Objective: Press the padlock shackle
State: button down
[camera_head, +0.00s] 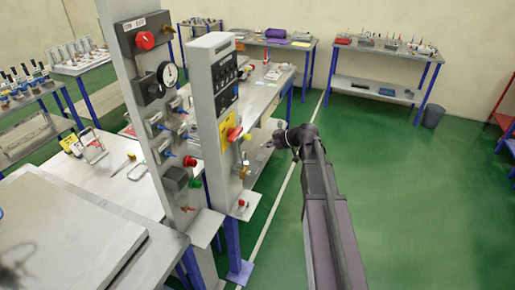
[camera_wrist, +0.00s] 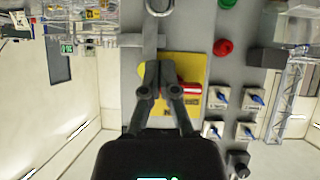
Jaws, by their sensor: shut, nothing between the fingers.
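The padlock's shackle (camera_wrist: 160,8) shows as a grey metal loop at the top edge of the wrist view, where the rest of the lock is cut off.
The red lever (camera_head: 234,134) is by the yellow plate (camera_head: 224,128); the lever (camera_wrist: 192,89) sits right beside my fingers in the wrist view. Workbenches stand behind. The green floor at right is open.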

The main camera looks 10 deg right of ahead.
jog(key=b+x, duration=0.5)
jog(key=x, duration=0.4)
jog(key=shift+w+a+f, duration=0.15)
jog(key=shift+a+f, duration=0.05)
jog(key=shift+f, duration=0.1)
jog(key=shift+f+b, duration=1.1)
jog(key=shift+b, duration=0.15)
jog(key=shift+r, duration=0.1)
jog(key=p+v, duration=0.5)
jog(key=v, duration=0.5)
jog(key=shift+p, duration=0.35)
